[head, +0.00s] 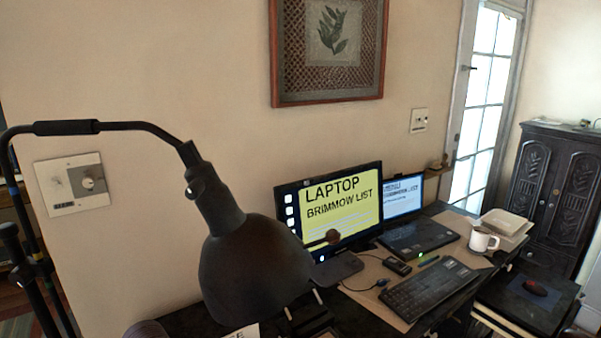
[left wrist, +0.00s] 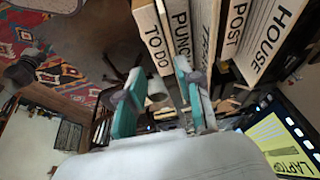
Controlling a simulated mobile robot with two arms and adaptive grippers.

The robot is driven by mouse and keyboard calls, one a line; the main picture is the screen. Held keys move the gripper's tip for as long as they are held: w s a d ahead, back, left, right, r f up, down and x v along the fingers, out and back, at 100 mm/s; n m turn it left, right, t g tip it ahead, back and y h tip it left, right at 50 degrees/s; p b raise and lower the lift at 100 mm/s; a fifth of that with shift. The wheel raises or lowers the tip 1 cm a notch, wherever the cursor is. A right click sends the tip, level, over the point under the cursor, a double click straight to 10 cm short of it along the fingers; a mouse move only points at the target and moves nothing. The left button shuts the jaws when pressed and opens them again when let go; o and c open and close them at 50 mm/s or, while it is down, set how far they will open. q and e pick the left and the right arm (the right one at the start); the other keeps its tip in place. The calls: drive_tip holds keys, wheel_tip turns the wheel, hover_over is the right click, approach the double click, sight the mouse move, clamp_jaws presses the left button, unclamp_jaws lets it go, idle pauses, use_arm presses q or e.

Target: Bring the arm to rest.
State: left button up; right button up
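My left gripper (left wrist: 158,78) shows in the left wrist view with two teal-sided fingers. The fingers stand apart, and I see nothing held between them. Upright books or binders stand just beyond and right of the fingertips, with spines reading "TO DO" (left wrist: 157,55), "POST" (left wrist: 236,28) and "HOUSE" (left wrist: 266,40). I cannot tell whether a finger touches them. Neither gripper is identifiable in the head view, and my right gripper is in no view.
A dark lamp (head: 250,270) looms in the head view's foreground. Behind it, the desk holds a monitor (head: 340,205), a laptop (head: 418,238), a keyboard (head: 430,290) and a white mug (head: 482,240). A dark carved cabinet (head: 553,190) stands at right. A patterned rug (left wrist: 75,65) lies on the floor.

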use_arm(q)
drive_tip(key=s+d+f+n+t, duration=0.1)
drive_tip(key=s+d+f+n, duration=0.3)
drive_tip(key=s, duration=0.6)
drive_tip(key=s+a+f+n+y, duration=0.3)
drive_tip(key=s+a+n, duration=0.2)
drive_tip(key=s+a, duration=0.45)
drive_tip(key=s+d+f+g, duration=0.1)
drive_tip(key=s+f, duration=0.1)
drive_tip(key=f, duration=1.2)
drive_tip(key=s+f+g, duration=0.1)
drive_tip(key=s+f, duration=0.2)
drive_tip(key=f, duration=1.2)
drive_tip(key=s+a+f+b, duration=0.1)
drive_tip(key=s+a+f, duration=0.1)
drive_tip(key=s+f, duration=1.2)
drive_tip(key=shift+s+a+g+y, duration=0.3)
drive_tip(key=shift+s+a+y, duration=0.05)
drive_tip(key=shift+s+y, duration=0.1)
